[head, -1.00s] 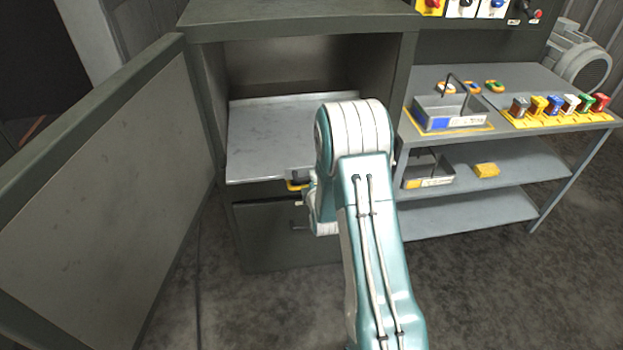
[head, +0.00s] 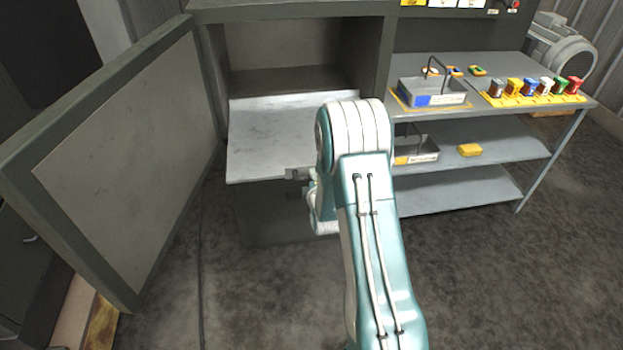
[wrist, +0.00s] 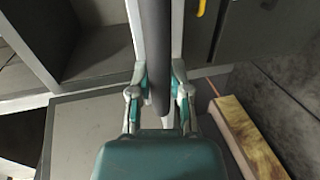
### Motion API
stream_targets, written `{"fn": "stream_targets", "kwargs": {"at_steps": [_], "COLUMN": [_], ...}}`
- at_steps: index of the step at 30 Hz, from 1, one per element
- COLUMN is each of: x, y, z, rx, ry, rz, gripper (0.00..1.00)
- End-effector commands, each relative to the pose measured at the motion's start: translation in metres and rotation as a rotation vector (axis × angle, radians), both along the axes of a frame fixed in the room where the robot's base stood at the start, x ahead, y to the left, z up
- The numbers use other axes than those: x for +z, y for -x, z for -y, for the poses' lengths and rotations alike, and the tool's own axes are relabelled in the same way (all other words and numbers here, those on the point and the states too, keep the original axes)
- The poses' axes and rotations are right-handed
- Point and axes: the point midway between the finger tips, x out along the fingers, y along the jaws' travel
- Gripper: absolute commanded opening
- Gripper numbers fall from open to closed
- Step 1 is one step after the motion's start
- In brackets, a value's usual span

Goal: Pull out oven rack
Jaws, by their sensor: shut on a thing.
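The oven rack (head: 265,140) is a pale grey metal sheet in the open oven (head: 290,40). In the head view it juts out of the opening, its front edge overhanging the lower cabinet. A small handle block (head: 297,174) sits at its front edge, partly behind my arm. In the wrist view my gripper (wrist: 159,84) has its two fingers closed on either side of a dark round bar (wrist: 154,40), which looks like the rack handle. In the head view my arm hides the gripper and the rack's right side.
The oven door (head: 130,150) stands wide open at the left. A grey shelf unit (head: 480,140) at the right carries trays and coloured parts. A wooden piece (wrist: 245,140) lies on the floor by the door. The floor in front at the right is clear.

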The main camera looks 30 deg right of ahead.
Motion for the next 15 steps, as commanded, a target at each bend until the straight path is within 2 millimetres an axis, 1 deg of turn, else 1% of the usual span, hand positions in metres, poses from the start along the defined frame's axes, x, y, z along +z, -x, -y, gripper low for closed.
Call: {"fn": "stream_targets", "kwargs": {"at_steps": [1, 2, 3, 4, 15], "x": [-0.0066, -0.0066, -0.0067, -0.0065, -0.0009], "y": [0.0050, 0.0051, 0.0051, 0.0049, 0.0032], "z": [0.0052, 0.0050, 0.0049, 0.0047, -0.0020], "rx": [-0.017, -0.017, -0.017, -0.016, -0.007], "ry": [-0.007, -0.007, -0.007, -0.007, 0.002], "rz": [-0.018, -0.018, -0.018, -0.018, -0.006], "gripper": [0.00, 0.28, 0.46, 0.60, 0.60]}}
